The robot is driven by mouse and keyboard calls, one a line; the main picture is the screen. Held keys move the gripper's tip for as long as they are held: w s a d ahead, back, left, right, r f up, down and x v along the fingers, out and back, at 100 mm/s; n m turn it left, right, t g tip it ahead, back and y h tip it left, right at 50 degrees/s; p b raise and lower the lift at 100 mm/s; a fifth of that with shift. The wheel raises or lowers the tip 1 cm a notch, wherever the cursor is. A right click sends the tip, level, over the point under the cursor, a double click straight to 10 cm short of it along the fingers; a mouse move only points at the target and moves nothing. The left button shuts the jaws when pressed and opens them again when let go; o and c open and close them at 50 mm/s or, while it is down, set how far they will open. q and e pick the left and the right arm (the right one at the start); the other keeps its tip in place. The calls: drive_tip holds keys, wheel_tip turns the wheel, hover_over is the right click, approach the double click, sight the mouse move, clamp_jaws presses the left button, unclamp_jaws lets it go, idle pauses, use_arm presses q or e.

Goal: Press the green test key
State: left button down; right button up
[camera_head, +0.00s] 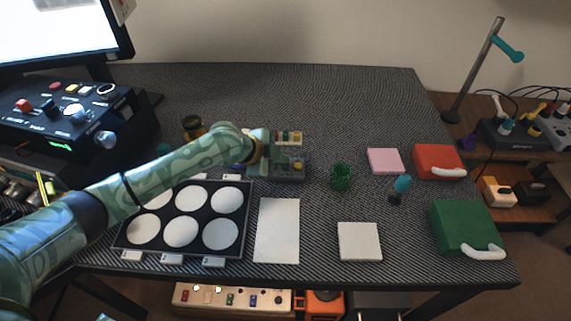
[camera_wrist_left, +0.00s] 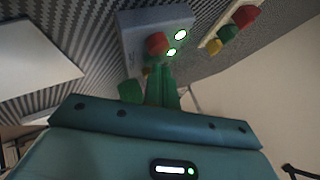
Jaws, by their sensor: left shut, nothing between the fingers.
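A grey box (camera_head: 288,171) stands mid-table, and its near top shows in the left wrist view (camera_wrist_left: 135,40). On it are a red button (camera_wrist_left: 157,42) and two bright green-lit ovals (camera_wrist_left: 181,35). Which part is the green test key I cannot tell for sure. My left gripper (camera_head: 268,152) is at the box's left end. In the wrist view its shut, empty fingers (camera_wrist_left: 160,75) end close to the red button; contact cannot be told. A green piece (camera_wrist_left: 130,91) shows beside the fingers.
A strip with coloured blocks (camera_head: 288,138) lies behind the box. A black tray (camera_head: 247,213) of white discs and a white sheet (camera_head: 277,230) lie in front. A green cup (camera_head: 341,177) stands to the right. The back right of the table is clear.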

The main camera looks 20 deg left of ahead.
use_arm(q)
drive_tip(key=shift+r+p, duration=0.65)
drive_tip(key=shift+r, duration=0.15)
use_arm(e)
drive_tip(key=shift+w+r, duration=0.3)
drive_tip(key=shift+r, duration=0.35)
use_arm(q)
wheel_tip(320, 180, up, 5)
drive_tip(key=p, duration=0.4)
use_arm(e)
drive_tip(key=r, duration=0.1)
drive_tip(key=w+r, duration=0.1)
drive_tip(key=r, duration=0.1)
drive_tip(key=shift+w+r+t, duration=0.2)
drive_tip(key=shift+r+t, duration=0.1)
